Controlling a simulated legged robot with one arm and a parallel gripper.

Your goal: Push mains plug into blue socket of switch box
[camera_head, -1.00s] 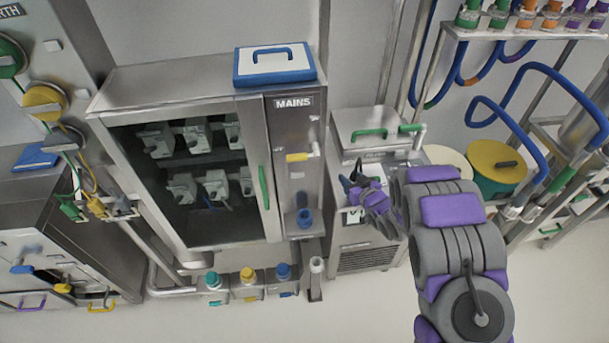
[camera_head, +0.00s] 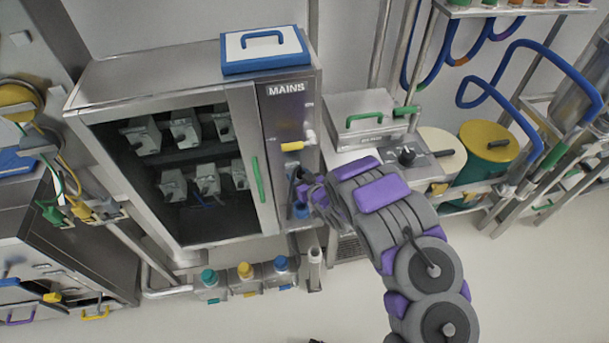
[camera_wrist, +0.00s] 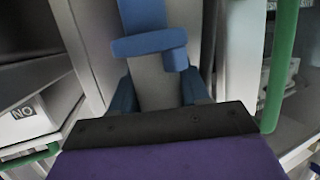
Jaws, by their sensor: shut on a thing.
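The switch box is the steel panel marked MAINS (camera_head: 286,88), on the right side of the dark cabinet. Its blue socket (camera_head: 300,211) is low on the panel, partly covered by my gripper (camera_head: 304,186). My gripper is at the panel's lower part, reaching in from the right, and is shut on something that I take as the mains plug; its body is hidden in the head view. In the wrist view, blue and grey parts (camera_wrist: 150,45) stand just beyond the black gripper edge (camera_wrist: 155,125). I cannot tell plug from socket there, or whether they are joined.
A yellow-handled lever (camera_head: 292,146) sits above the socket. A green door handle (camera_head: 260,178) is just left of my gripper. A steel unit with a green handle (camera_head: 364,118) is to the right.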

